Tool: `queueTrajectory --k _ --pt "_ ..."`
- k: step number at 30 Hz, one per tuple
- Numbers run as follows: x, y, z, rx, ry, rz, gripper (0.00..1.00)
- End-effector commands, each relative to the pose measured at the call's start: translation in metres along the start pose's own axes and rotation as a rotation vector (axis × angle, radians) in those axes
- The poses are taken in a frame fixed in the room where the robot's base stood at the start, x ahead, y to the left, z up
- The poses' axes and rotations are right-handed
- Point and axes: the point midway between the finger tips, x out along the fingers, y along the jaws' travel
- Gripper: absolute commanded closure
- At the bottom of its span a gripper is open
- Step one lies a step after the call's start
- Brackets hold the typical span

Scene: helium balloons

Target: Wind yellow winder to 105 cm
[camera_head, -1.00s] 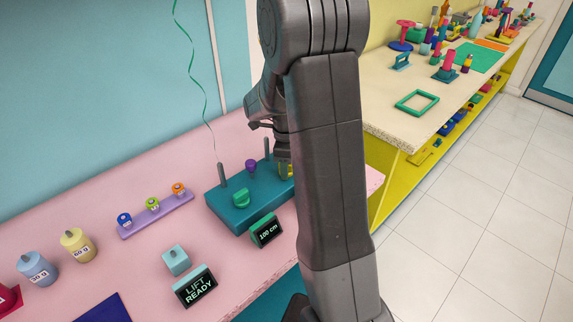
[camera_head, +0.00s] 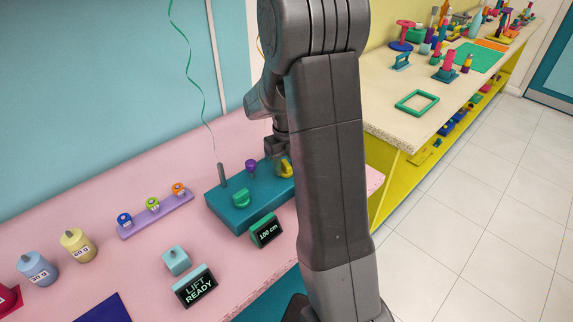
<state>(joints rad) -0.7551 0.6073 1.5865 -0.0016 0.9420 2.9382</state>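The yellow winder (camera_head: 286,168) sits at the right end of the teal base (camera_head: 228,216), partly hidden by my arm. My gripper (camera_head: 277,152) is just above and to the left of the winder in the picture. Its fingertips are small and partly hidden, so I cannot tell whether they are open, shut or touching the winder. A green winder (camera_head: 240,197) and a purple knob (camera_head: 251,166) are also on the base. The small display (camera_head: 266,231) in front reads 100 cm.
A purple rack (camera_head: 155,215) with several small spools stands left. A sign (camera_head: 196,287) reads LIFT READY.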

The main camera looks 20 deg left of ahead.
Motion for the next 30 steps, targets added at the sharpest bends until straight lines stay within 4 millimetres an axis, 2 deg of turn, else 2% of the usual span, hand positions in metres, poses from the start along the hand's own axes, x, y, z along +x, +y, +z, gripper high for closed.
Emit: queueTrajectory --k 9,16,25,30 --pt "-0.003 0.000 -0.001 -0.001 0.002 0.001 0.62" --pt "-0.031 0.000 -0.001 -0.001 0.003 0.001 0.62" --pt "-0.029 0.000 -0.001 -0.009 0.005 0.002 0.62" --pt "-0.029 0.001 -0.001 -0.156 0.005 0.003 0.62"
